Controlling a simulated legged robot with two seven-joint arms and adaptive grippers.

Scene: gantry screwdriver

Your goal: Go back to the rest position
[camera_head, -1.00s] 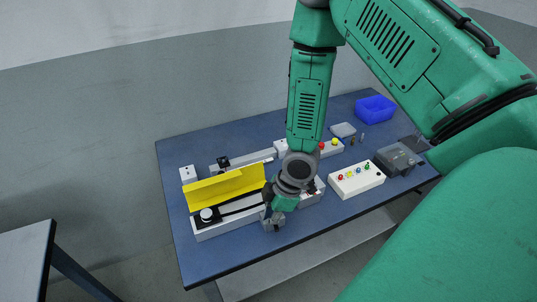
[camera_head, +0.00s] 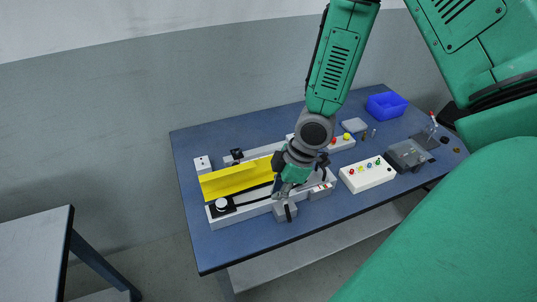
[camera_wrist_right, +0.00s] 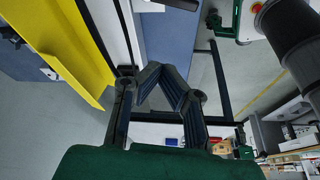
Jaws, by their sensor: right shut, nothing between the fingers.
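My right gripper (camera_head: 281,194) is shut and empty. It points down just above a small grey block (camera_head: 286,212) at the front edge of the gantry fixture; whether it touches the block I cannot tell. In the right wrist view its dark fingers (camera_wrist_right: 168,72) are drawn together with nothing between them. The yellow panel (camera_head: 236,180) of the fixture lies to the left of the gripper, and it also shows in the right wrist view (camera_wrist_right: 62,45). My left gripper is not in view.
The blue table (camera_head: 235,246) carries a white button box (camera_head: 366,178), a dark grey device (camera_head: 408,155), and a blue bin (camera_head: 387,105) at the back right. Another table (camera_head: 42,240) stands at left.

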